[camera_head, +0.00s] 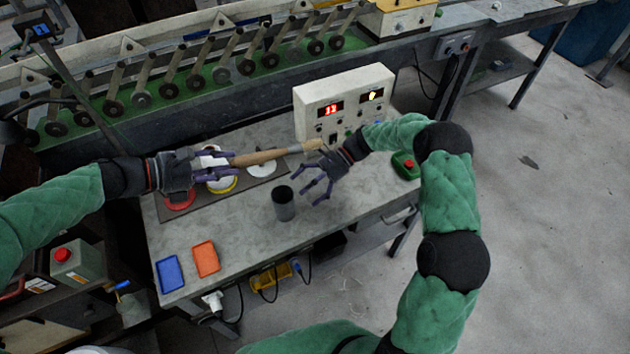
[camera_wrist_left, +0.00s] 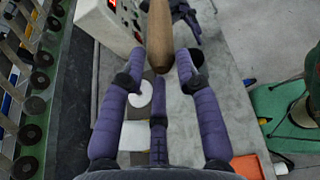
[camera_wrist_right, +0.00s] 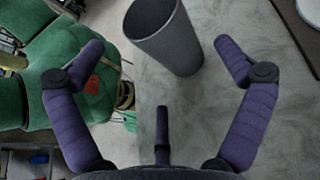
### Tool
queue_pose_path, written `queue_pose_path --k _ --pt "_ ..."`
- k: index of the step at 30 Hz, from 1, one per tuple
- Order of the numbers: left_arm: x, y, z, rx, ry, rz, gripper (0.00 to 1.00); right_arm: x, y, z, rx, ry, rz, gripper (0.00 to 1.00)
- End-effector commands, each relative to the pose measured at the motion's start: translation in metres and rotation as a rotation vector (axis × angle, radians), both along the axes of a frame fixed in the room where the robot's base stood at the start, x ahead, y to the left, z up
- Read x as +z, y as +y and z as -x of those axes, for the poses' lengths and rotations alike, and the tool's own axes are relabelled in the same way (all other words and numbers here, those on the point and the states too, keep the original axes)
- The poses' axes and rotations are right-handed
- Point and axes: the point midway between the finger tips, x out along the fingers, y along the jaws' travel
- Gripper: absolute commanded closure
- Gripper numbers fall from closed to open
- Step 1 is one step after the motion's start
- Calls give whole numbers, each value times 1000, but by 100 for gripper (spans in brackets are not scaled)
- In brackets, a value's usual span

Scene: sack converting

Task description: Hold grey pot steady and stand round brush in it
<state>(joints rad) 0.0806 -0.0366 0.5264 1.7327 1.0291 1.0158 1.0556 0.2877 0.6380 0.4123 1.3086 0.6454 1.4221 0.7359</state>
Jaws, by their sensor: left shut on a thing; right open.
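The grey pot (camera_head: 284,207) stands upright near the middle of the bench. The round brush (camera_head: 262,157) has a wooden handle and lies roughly level in the air, left and behind the pot, its head pointing right. My left gripper (camera_head: 222,170) is shut on the handle, which also shows between the fingers in the left wrist view (camera_wrist_left: 158,35). My right gripper (camera_head: 312,187) is open beside the pot, on its right. In the right wrist view the pot (camera_wrist_right: 163,40) is ahead of the spread fingers, apart from them.
A control box (camera_head: 345,100) with red digits stands behind the pot. A dark mat holds a red disc (camera_head: 180,199), a yellow one and a white one (camera_head: 262,168). A blue tray (camera_head: 170,273) and an orange tray (camera_head: 206,259) lie at the front left. Bench around the pot's front is clear.

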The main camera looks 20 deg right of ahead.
Motion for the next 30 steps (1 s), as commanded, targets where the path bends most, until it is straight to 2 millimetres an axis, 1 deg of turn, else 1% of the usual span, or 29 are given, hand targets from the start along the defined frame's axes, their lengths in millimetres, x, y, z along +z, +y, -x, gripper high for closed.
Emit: queue_pose_path --k 1,6,12,18,26,27,28,29,30 --pt "0 0 0 0 0 0 100 -3 8 3 3 1 -1 0" --pt "0 0 0 0 0 0 100 -14 33 10 3 1 -1 0" --pt "0 0 0 0 0 0 100 -23 54 17 2 1 -1 0" --pt "0 0 0 0 0 0 100 -27 63 19 2 -2 1 0" --pt "0 0 0 0 0 0 100 -28 64 20 1 -1 1 0" --pt "0 0 0 0 0 0 100 -28 64 20 1 -1 1 6" --pt "0 0 0 0 0 0 100 -28 64 20 1 -1 1 14" --pt "0 0 0 0 0 0 100 -28 64 20 1 -1 1 23" --pt "0 0 0 0 0 0 100 -28 64 20 1 -1 1 34"
